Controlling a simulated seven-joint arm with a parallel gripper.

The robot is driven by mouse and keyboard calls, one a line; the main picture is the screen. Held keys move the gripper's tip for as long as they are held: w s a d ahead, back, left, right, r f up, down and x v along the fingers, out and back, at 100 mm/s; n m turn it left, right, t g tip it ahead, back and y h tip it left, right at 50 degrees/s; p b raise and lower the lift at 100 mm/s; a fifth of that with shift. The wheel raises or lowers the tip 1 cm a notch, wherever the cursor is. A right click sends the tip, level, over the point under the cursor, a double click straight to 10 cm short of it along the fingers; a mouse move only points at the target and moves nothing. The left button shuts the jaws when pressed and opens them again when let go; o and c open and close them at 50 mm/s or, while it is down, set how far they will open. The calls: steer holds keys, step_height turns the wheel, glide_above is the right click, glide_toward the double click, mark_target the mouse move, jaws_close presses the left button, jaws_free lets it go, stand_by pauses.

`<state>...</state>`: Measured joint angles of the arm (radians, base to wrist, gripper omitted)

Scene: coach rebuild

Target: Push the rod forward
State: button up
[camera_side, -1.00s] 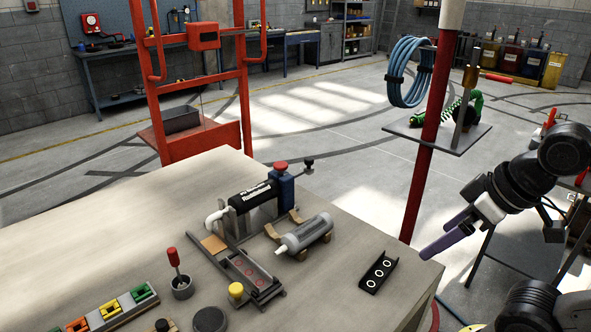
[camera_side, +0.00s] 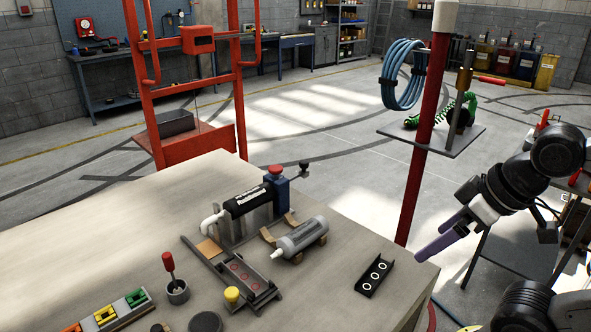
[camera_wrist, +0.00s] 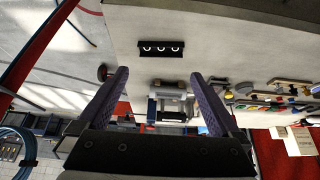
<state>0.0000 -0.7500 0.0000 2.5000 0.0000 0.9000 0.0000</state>
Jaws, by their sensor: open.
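A thin rod with a black knob (camera_side: 304,167) sticks out to the right of a blue block with a red top (camera_side: 277,186). The block stands at the right end of a black cylinder (camera_side: 247,201) on the table; I take this as the rod of the task. My gripper (camera_side: 425,256) is off the table's right corner, to the right of and apart from the rod. In the wrist view, its two purple fingers (camera_wrist: 160,74) are spread with nothing held between them. I cannot make out the rod clearly in the wrist view.
A grey cylinder (camera_side: 302,237) lies on wooden cradles before the black one. A black three-ring plate (camera_side: 374,276) lies near the table's right edge; it also shows in the wrist view (camera_wrist: 161,48). A red pole (camera_side: 423,160) stands behind my gripper. Bare tabletop surrounds the plate.

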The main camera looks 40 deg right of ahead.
mark_target(301, 162)
steer(key=shift+w, duration=0.1)
steer(key=shift+c, duration=1.1)
steer(key=w+r+t, duration=0.2)
steer(key=w+r, duration=0.1)
steer(key=w, duration=0.2)
steer(key=w+r+t, duration=0.3)
steer(key=w+r, duration=0.1)
steer(key=w, duration=0.1)
steer(key=w+r+t, duration=0.3)
steer(key=w+r, duration=0.1)
steer(key=w, duration=0.1)
steer(key=shift+w+d, duration=0.2)
steer(key=c, duration=0.3)
steer(key=w+d+r+m+t+h, duration=0.15)
steer(key=w+t, duration=0.25)
steer(key=w, duration=0.6)
steer(key=w+d+f+m+h, duration=0.1)
steer(key=w+d+f, duration=0.2)
steer(key=f, duration=0.7)
steer(key=w+d+f+h, duration=0.2)
steer(key=w+d+f, duration=0.15)
steer(key=f, duration=0.55)
steer(key=shift+y, duration=0.25)
steer(key=x, duration=1.3)
steer(key=shift+d+f, duration=0.2)
jaws_close()
